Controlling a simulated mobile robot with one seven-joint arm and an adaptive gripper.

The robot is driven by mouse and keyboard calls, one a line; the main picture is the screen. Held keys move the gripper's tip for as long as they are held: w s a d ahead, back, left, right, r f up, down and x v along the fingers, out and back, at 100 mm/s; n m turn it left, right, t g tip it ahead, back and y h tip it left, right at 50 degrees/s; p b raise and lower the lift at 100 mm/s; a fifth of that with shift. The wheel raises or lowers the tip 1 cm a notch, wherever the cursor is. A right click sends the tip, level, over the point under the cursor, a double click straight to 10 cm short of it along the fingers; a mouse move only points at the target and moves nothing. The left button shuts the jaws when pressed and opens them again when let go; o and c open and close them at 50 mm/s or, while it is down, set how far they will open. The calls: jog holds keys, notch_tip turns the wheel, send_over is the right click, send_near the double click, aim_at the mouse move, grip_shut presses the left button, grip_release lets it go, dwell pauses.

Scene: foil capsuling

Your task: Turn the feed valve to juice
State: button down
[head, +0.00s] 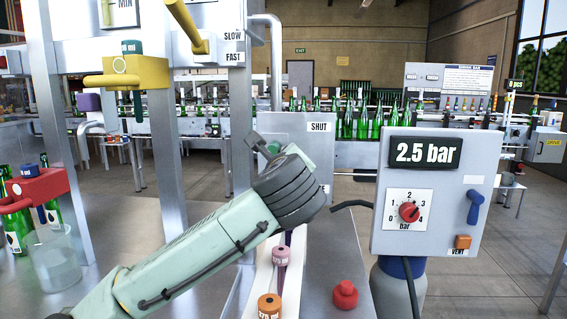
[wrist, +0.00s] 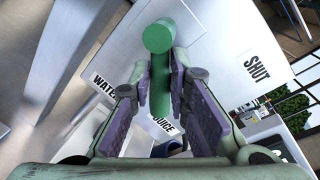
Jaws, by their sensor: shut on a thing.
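The feed valve's green handle (wrist: 158,40) is in the upper middle of the wrist view, with a round end and a bar running down from it. Its panel (wrist: 215,45) carries the labels WATER (wrist: 104,86), SHUT (wrist: 257,67) and a partly covered JUICE (wrist: 163,125). The bar lies in line with the JUICE label. My gripper (wrist: 161,68) has its purple-padded fingers on both sides of the bar, shut on it. In the head view the panel (head: 295,124) stands behind my wrist, which hides most of the handle.
A pressure box (head: 435,185) reading 2.5 bar stands right of my arm. A beaker (head: 55,262) stands at left.

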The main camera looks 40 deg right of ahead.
dwell(0.3)
jog(key=c, duration=1.5)
grip_release()
jog(key=v, duration=1.2)
